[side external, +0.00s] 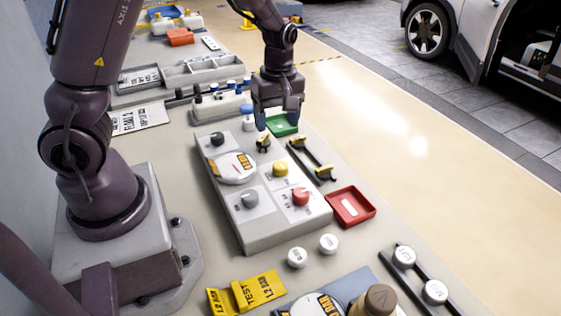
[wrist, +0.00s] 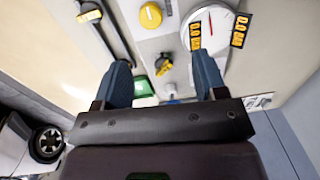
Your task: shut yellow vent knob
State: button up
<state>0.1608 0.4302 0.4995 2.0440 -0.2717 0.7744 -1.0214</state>
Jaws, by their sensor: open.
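The grey panel (side external: 240,228) carries a round yellow knob (side external: 280,169), also in the wrist view (wrist: 151,15). A smaller yellow-and-black knob (side external: 263,143) stands near the panel's far end; in the wrist view it (wrist: 163,66) appears between my fingertips, turned at a slant. I cannot tell from any label which is the vent knob. My gripper (side external: 277,120) is open and empty, pointing down above the panel's far end. In the wrist view its two blue fingers (wrist: 160,62) are spread either side of the yellow-and-black knob, with no visible contact.
The panel also holds a dial gauge (side external: 233,168), a red knob (side external: 300,197), a grey knob (side external: 249,199) and a dark knob (side external: 217,138). A green tray (side external: 283,125) lies beside the far end, a red tray (side external: 350,206) at right. Bare floor lies further right.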

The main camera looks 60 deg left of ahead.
aim_at(281, 164)
jog(key=f+n, duration=0.1)
jog(key=f, duration=0.3)
jog(key=f+n, duration=0.1)
jog(key=f, duration=0.3)
jog(key=w+f, duration=0.1)
jog(key=f, duration=0.3)
jog(key=shift+a+f+n, duration=0.1)
jog(key=shift+f+n, duration=0.1)
jog(key=shift+n, duration=0.2)
jog(key=shift+c, duration=0.2)
jog(key=c, duration=0.9)
